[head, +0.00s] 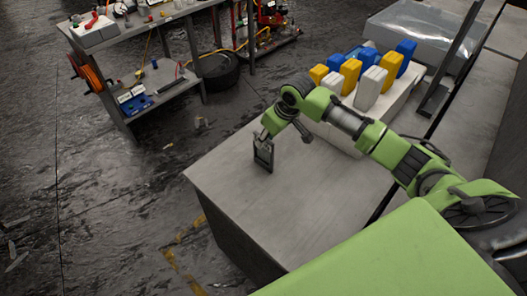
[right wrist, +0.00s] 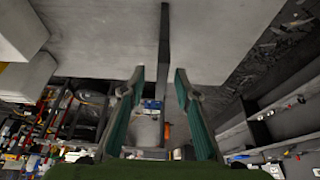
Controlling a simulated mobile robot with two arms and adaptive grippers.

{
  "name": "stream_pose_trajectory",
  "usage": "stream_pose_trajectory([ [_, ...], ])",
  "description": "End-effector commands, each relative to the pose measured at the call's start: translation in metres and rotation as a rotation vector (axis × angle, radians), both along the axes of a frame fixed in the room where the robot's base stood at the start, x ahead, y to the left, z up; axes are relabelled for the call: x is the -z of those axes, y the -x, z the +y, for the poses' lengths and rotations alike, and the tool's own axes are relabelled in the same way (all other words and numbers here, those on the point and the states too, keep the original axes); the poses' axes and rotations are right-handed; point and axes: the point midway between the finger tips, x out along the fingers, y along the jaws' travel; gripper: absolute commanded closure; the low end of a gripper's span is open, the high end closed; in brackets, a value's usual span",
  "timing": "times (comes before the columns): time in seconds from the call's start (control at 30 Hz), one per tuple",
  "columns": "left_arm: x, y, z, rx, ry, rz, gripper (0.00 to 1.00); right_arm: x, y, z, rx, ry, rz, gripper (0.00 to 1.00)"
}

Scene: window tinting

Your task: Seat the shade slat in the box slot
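I cannot make out a slot. My left gripper is not in view.
The grey table (head: 300,215) is bare around my right gripper. A clear covered tray (head: 425,35) and a tall dark frame (head: 462,45) stand at the back right. A cluttered workbench (head: 135,35) and a tyre (head: 218,72) stand beyond open floor.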

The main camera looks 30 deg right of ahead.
Motion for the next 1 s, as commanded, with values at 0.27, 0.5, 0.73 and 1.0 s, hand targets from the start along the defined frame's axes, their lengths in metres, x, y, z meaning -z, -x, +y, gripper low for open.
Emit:
stream_pose_trajectory([
  [0.27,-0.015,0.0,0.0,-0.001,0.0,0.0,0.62,0.034,-0.008,0.005,0.001,-0.001,0.002,0.71],
  [0.5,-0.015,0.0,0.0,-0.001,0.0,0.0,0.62,0.038,-0.01,0.006,0.0,0.0,0.001,0.71],
  [0.73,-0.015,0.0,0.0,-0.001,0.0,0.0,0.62,0.038,-0.01,0.006,0.0,0.0,0.001,1.0],
  [1.0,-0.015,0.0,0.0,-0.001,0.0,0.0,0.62,0.037,-0.01,0.005,0.0,0.0,0.0,1.0],
])
